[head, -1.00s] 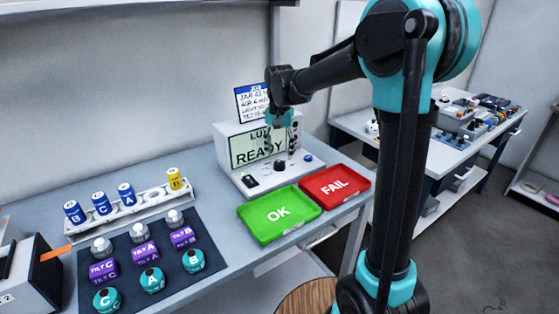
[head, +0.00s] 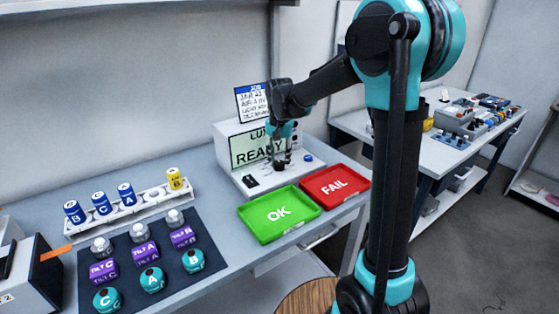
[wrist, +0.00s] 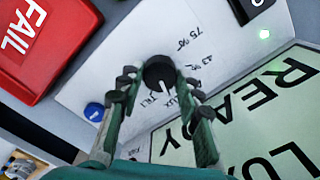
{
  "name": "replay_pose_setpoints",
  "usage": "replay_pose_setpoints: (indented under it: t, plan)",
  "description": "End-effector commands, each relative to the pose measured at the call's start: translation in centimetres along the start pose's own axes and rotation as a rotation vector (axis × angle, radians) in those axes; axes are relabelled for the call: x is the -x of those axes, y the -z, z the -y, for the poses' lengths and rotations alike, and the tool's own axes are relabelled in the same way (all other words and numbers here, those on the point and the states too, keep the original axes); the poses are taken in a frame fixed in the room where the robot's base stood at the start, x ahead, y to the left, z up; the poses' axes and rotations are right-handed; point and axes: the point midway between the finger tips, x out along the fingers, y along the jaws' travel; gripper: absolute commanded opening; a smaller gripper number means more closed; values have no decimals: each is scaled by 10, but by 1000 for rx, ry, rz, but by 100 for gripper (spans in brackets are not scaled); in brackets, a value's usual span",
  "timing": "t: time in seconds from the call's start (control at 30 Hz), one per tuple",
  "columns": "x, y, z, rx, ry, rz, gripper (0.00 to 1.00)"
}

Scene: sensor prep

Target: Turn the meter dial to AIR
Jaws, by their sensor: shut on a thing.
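The meter (head: 223,148) is a pale box at the back of the bench with a green screen (head: 249,151) reading READY. Its dark round dial (wrist: 160,72) sits on the white front panel in the wrist view. Small printed marks surround the dial, LUX among them; some are hard to read. My gripper (wrist: 160,80) has its two fingers on either side of the dial and is shut on it. In the head view my gripper (head: 280,160) is down at the panel and mostly hides the dial. I cannot tell clearly which mark the dial points to.
A blue button (wrist: 94,112) is beside the dial. A green OK tray (head: 262,232) and red FAIL tray (head: 350,198) lie in front of the meter. A rack (head: 146,204) of cylinders and a dark mat (head: 128,264) with several parts are at left.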

Motion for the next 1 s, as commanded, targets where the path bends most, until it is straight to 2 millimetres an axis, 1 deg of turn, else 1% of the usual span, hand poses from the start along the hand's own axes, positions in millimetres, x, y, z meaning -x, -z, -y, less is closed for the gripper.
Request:
replay_pose_setpoints:
  t: [0.07, 0.27, 0.43, 1.0]
  plan:
    - [0, 0, 0, 0, 0, 0, 6]
    - [0, 0, 0, 16, 0, 0, 6]
    - [0, 0, 0, 80, 0, 0, 5]
    - [0, 0, 0, 506, 0, 0, 5]
